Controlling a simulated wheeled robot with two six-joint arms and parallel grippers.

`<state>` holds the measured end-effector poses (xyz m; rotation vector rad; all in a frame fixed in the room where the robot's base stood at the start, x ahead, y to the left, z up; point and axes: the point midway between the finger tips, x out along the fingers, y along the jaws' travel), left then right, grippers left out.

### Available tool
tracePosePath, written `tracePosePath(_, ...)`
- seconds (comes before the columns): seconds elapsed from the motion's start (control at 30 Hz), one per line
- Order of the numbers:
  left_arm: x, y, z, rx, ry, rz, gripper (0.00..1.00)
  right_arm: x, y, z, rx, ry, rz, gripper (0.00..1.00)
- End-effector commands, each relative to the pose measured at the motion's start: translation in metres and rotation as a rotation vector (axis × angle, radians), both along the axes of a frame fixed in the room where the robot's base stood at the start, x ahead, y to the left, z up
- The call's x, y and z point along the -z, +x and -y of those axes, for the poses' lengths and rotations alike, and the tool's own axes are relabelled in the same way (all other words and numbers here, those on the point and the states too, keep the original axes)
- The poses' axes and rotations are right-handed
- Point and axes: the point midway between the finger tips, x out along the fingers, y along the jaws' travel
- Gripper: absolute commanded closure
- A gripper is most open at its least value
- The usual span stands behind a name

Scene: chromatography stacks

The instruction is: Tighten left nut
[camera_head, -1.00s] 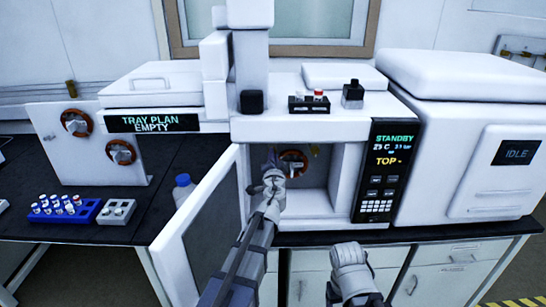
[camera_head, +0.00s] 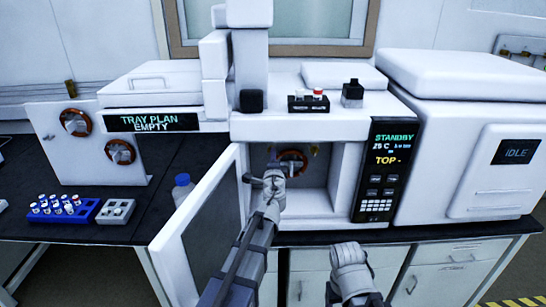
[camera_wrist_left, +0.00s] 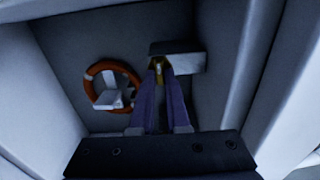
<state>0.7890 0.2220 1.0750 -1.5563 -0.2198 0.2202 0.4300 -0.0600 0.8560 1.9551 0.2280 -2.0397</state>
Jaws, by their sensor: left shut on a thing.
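My left gripper (camera_head: 272,163) reaches through the open front of the oven (camera_head: 342,165). In the left wrist view its two purple fingers (camera_wrist_left: 159,84) are closed together on a small brass-coloured nut (camera_wrist_left: 158,67), just below a pale grey block (camera_wrist_left: 180,60). This is the left nut, as a second brass fitting (camera_head: 315,150) shows free on the right in the head view. The orange column coil (camera_head: 293,161) hangs beside the gripper, partly hidden by it, and also shows in the left wrist view (camera_wrist_left: 90,82). My right gripper's fingers are not visible.
The oven door (camera_head: 205,235) stands open on the left, close to my left arm. The oven's side walls leave a narrow space. A blue vial rack (camera_head: 60,214) and a bottle (camera_head: 183,190) stand on the bench to the left.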

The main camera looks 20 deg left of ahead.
Motion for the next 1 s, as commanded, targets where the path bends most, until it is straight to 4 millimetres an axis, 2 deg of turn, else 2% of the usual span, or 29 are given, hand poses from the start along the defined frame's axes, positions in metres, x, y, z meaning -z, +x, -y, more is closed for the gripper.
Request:
tracePosePath(0.47, 0.0002, 0.0, 0.0008, 0.002, 0.013, -0.004, 1.0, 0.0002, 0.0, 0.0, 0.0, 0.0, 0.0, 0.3)
tracePosePath(0.5, 0.0002, 0.0, 0.0008, 0.002, 0.013, -0.004, 0.84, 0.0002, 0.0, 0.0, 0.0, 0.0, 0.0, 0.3)
tracePosePath(0.73, 0.0002, -0.0001, 0.0004, 0.001, 0.012, -0.003, 0.58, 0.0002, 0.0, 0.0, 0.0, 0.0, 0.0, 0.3)
tracePosePath(1.0, 0.0001, -0.0005, 0.0003, 0.0, 0.012, -0.003, 0.56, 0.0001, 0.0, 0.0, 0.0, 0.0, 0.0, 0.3)
